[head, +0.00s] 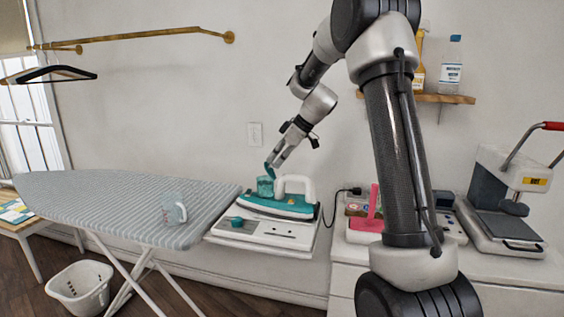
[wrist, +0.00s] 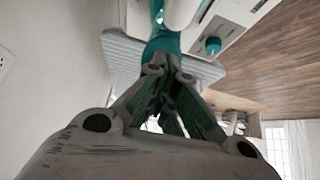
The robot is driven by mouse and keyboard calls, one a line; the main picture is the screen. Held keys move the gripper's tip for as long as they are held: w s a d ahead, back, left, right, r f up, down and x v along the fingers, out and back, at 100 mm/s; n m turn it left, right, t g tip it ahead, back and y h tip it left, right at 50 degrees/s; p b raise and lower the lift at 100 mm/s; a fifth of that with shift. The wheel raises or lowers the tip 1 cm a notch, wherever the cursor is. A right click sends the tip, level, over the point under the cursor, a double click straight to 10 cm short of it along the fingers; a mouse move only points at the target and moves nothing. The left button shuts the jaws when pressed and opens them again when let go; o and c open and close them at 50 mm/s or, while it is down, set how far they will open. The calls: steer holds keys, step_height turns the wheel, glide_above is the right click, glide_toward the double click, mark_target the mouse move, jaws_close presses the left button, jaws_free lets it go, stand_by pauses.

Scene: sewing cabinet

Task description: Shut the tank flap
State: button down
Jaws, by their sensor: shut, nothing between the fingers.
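The teal and white iron (head: 280,205) rests on its white base (head: 262,233) at the right end of the ironing board. Its translucent teal tank (head: 265,187) is at the left end of the iron. A thin teal piece, which looks like the tank flap (head: 268,170), stands up at the tank's top. My gripper (head: 275,161) is shut and empty, right by that piece; I cannot tell if they touch. In the wrist view my fingertips (wrist: 168,66) meet just in front of teal plastic (wrist: 160,44), and the iron's white handle (wrist: 180,12) shows beyond.
The striped ironing board (head: 110,200) bears a clear measuring cup (head: 174,210). A pink object (head: 372,210) and a heat press (head: 505,200) stand on the counter at right. The iron's black cord (head: 340,195) runs beside it. A laundry basket (head: 80,288) is on the floor.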

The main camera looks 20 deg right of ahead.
steer(key=a+g+h, duration=0.1)
steer(key=w+a+g+h, duration=0.1)
steer(key=h, duration=0.1)
steer(key=shift+w+f+g, duration=0.15)
steer(key=shift+f+g, duration=0.15)
steer(key=shift+f, duration=0.05)
steer(key=c, duration=2.1)
jaws_free()
steer(key=o, duration=0.4)
steer(key=shift+d+r, duration=0.1)
steer(key=shift+d, duration=0.05)
steer(key=shift+c, duration=0.2)
steer(key=o, duration=0.4)
steer(key=shift+c, duration=0.2)
steer(key=shift+r, duration=0.1)
steer(key=v, duration=1.2)
